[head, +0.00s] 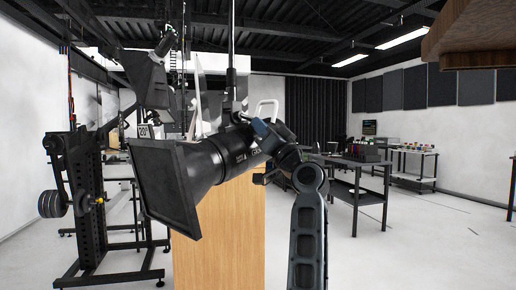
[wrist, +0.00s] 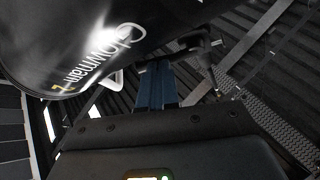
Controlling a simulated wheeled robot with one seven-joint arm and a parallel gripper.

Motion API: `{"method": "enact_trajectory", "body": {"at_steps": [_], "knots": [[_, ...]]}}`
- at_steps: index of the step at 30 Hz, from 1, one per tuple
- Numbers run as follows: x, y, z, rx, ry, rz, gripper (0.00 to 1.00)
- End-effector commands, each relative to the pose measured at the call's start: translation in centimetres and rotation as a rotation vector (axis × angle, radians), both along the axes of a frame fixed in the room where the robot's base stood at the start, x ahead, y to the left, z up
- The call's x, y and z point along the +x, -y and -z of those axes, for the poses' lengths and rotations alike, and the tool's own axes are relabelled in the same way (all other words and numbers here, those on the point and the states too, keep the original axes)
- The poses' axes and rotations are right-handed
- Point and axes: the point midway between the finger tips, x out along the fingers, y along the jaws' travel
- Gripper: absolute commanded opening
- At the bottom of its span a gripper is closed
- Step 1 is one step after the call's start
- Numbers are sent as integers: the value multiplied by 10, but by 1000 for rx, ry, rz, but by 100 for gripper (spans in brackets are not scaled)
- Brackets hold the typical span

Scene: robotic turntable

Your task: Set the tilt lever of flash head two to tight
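In the head view a black flash head (head: 232,150) hangs at the centre, with a wide square front pointing down left. In the wrist view its barrel (wrist: 90,40) fills the upper left and reads "Glowmain 2". A dark lever-like part (wrist: 205,58) sticks out under the barrel in the wrist view; I cannot tell its setting. My gripper (wrist: 158,68) has blue fingers lying side by side, seemingly shut and empty, just left of that part. In the head view my gripper (head: 262,128) is at the rear of the flash head, partly overlapping it; contact is unclear.
A second lamp head (head: 146,78) hangs at the upper left. A black stand with weights (head: 85,195) is at the left. A wooden panel (head: 235,235) stands behind the flash head. Black tables (head: 358,165) are at the right, with open floor (head: 420,240) before them.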

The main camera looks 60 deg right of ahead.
Motion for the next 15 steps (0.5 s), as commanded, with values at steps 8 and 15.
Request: {"method": "enact_trajectory", "body": {"at_steps": [8,15], "knots": [[-2,6,1,-188,-45,1,0],[-2,9,-8,-350,-86,1,0]]}}
